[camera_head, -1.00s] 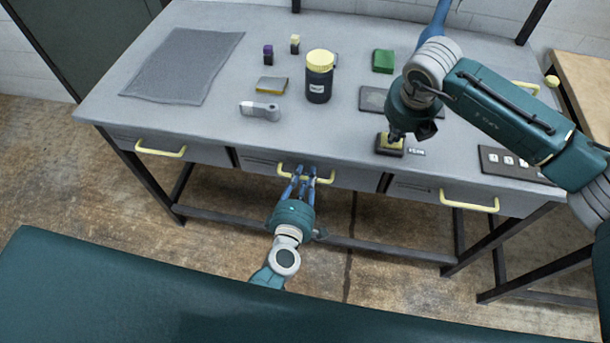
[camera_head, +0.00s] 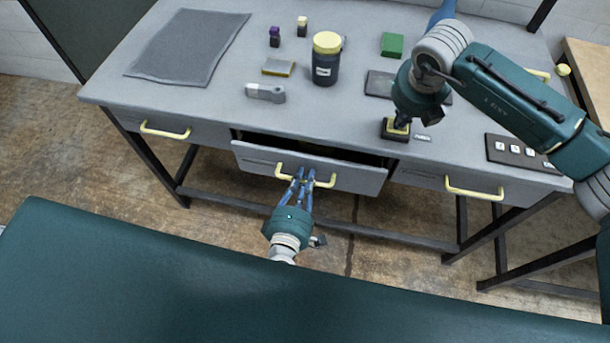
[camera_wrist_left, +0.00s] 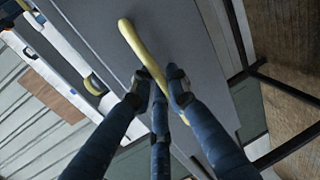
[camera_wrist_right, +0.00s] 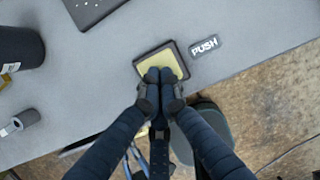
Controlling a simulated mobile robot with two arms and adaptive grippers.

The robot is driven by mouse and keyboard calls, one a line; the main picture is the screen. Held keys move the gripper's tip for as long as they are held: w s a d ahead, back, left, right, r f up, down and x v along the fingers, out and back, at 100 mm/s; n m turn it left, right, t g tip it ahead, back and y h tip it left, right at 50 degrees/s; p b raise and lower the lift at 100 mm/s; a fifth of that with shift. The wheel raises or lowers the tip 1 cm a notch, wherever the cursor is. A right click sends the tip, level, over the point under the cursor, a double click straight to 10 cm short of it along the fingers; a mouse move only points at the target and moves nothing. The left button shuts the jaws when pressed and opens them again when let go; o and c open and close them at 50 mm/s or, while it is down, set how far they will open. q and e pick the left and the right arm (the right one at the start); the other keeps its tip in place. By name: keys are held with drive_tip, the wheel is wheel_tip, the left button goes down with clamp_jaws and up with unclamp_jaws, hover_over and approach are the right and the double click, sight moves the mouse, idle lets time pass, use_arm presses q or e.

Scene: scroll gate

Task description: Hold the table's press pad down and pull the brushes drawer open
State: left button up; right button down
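The middle drawer (camera_head: 308,168) of the grey table (camera_head: 210,98) stands partly open, with a dark gap behind its front. My left gripper (camera_head: 304,180) has its blue fingers at the drawer's yellow handle (camera_head: 284,172). In the left wrist view the fingers (camera_wrist_left: 160,82) are closed around the handle (camera_wrist_left: 135,42). The press pad (camera_wrist_right: 172,60) is a yellow square in a dark frame beside a PUSH label (camera_wrist_right: 204,46). My right gripper (camera_wrist_right: 160,76) has its fingertips together on the pad, partly covering it. In the head view the right gripper (camera_head: 402,122) is above the pad's base (camera_head: 394,133).
A dark jar with a yellow lid (camera_head: 325,60), a grey device (camera_head: 266,92), a green block (camera_head: 392,44) and a grey mat (camera_head: 188,46) are on the table. Closed drawers flank the middle one on the left (camera_head: 150,126) and right (camera_head: 490,184). A button panel (camera_head: 515,152) lies at the right.

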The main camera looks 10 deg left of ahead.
use_arm(q)
drive_tip(key=shift+o, duration=1.4)
use_arm(e)
drive_tip(key=shift+s+f, duration=0.1)
drive_tip(key=shift+f, duration=0.1)
use_arm(q)
drive_tip(key=v, duration=1.2)
